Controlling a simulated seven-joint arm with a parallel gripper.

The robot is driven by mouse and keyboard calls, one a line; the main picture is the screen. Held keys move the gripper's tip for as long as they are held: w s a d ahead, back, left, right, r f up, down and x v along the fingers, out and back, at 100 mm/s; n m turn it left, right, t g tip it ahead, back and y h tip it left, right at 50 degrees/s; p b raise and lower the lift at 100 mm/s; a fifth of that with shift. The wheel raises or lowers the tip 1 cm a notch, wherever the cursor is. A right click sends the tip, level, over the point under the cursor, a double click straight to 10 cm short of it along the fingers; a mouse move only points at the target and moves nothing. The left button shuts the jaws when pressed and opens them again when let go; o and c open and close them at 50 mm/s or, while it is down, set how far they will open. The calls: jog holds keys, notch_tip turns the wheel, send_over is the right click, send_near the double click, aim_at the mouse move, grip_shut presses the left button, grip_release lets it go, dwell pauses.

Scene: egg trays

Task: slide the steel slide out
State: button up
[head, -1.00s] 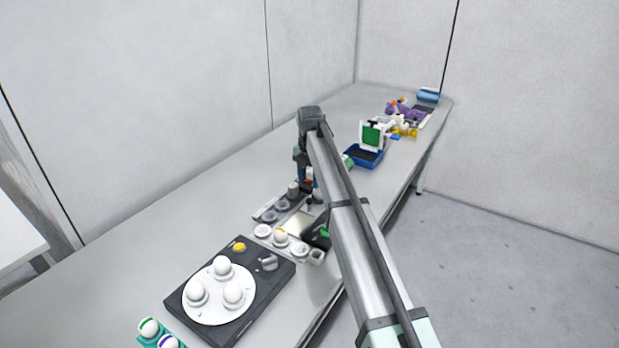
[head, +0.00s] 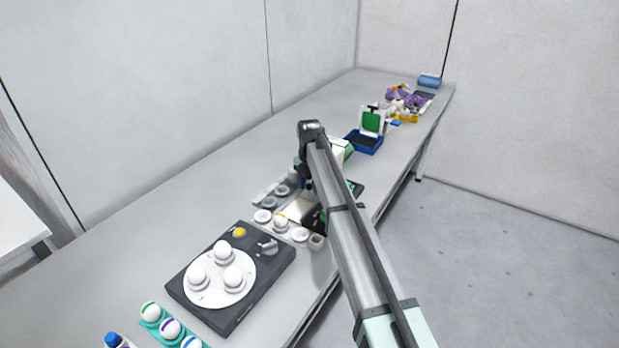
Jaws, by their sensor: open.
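The likely steel slide is a pale shiny plate (head: 300,209) lying between the two rows of round cups of a grey tray (head: 260,193). It is small, and the arm hides part of the area to its right. My gripper (head: 307,188) hangs down just beyond the plate's far edge in the head view. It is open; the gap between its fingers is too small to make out. I cannot tell whether it touches the plate.
A dark turntable box (head: 250,293) with several white eggs stands nearer on the left. A teal egg holder (head: 180,333) is at the bottom. A blue open box (head: 366,146) stands farther back. The table's left side is clear.

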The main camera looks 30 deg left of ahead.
jog(key=shift+f, duration=0.5)
dwell(0.3)
jog(key=c, duration=0.8)
jog(key=shift+c, duration=0.2)
jog(key=shift+s, duration=4.45)
jog(key=o, duration=0.8)
jog(key=shift+o, duration=0.2)
jog(key=shift+r, duration=0.1)
